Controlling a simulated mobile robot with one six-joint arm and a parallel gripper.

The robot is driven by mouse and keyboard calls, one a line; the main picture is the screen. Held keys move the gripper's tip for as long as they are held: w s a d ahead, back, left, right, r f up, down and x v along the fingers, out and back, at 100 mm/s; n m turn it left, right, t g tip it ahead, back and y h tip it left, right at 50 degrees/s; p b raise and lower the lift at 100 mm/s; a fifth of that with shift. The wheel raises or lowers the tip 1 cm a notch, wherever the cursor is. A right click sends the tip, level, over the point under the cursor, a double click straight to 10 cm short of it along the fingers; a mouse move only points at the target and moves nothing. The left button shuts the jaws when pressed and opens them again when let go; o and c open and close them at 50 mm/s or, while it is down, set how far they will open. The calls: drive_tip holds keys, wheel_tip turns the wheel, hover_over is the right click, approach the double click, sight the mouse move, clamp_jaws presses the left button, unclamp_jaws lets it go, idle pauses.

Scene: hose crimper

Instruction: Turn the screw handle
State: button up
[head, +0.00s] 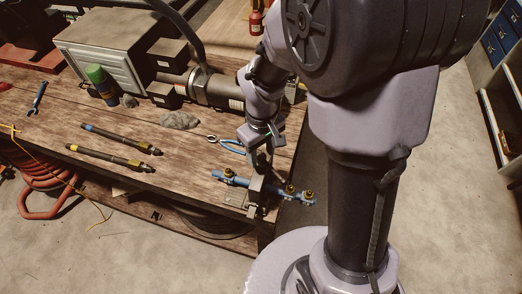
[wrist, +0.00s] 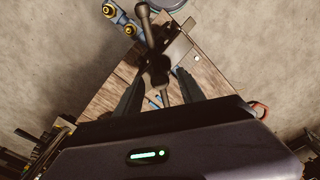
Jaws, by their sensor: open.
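The screw handle (wrist: 146,28) is a dark bar with a rounded end, crossing a dark hub in the wrist view. My gripper (wrist: 160,74) is open, with one dark finger on each side of the hub and lower bar. I cannot tell whether either finger touches it. In the head view, my gripper (head: 261,160) points down over the clamp block (head: 256,189) at the bench's front right corner. The handle is mostly hidden there. The block holds a blue pipe piece (head: 233,181) with brass fittings; its fittings also show in the wrist view (wrist: 129,29).
The wooden bench (head: 190,165) carries two hoses with fittings (head: 115,140), blue-handled pliers (head: 228,145), a grey rag (head: 179,120), a green-capped can (head: 98,82) and a large grey machine (head: 120,50). A red coiled hose (head: 45,185) hangs at left. Floor beyond the bench corner is clear.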

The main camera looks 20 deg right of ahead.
clamp_jaws()
idle(1.3)
